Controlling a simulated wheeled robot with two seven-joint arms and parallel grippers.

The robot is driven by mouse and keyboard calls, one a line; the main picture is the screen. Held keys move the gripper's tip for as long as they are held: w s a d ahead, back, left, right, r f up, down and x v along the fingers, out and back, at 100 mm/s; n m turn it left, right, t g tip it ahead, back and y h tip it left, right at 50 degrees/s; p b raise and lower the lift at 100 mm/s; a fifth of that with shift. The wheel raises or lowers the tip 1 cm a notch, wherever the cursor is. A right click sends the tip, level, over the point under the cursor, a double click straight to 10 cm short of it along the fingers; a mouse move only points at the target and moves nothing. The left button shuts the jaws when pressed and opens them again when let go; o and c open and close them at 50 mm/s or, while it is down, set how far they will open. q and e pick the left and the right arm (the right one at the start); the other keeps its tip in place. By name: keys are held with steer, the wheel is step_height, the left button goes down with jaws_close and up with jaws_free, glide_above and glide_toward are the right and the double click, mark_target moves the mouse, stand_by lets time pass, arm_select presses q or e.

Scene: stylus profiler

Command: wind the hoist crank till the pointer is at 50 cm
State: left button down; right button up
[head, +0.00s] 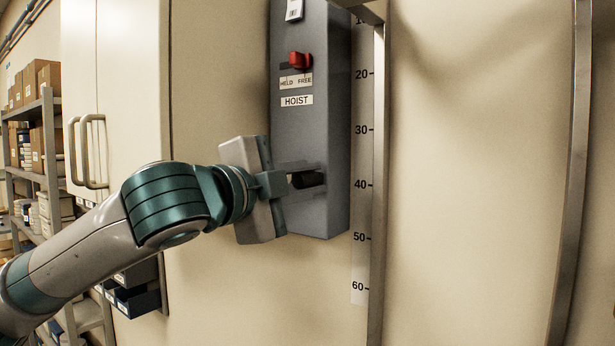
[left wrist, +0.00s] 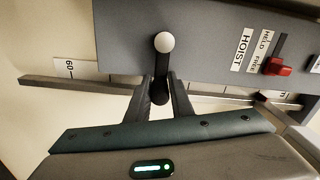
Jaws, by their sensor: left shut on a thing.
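The grey hoist box (head: 310,130) is fixed to the wall. My left gripper (head: 302,180) is at its lower part, its fingers shut around the black crank handle (head: 311,179). The left wrist view shows the two fingers (left wrist: 160,92) on either side of that dark handle, with a dark crank arm running to a pale round end (left wrist: 164,42). The scale (head: 360,210) beside the box shows marks from about 10 at the top to 60 low down. My right gripper is not in view.
A red lever (head: 300,60) on the box sits toward the FREE end of its slot. A metal rail (head: 378,200) runs beside the scale, and another upright (head: 575,170) stands farther right. A cabinet (head: 120,60) and loaded shelves (head: 45,150) are at left.

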arm_select(q)
steer(key=shift+f+m, duration=1.2)
steer(key=shift+m, duration=0.3)
steer(key=c, duration=1.6)
jaws_free()
steer(key=shift+w+a+r, duration=0.1)
steer(key=shift+r, duration=0.05)
steer(key=shift+r, duration=0.1)
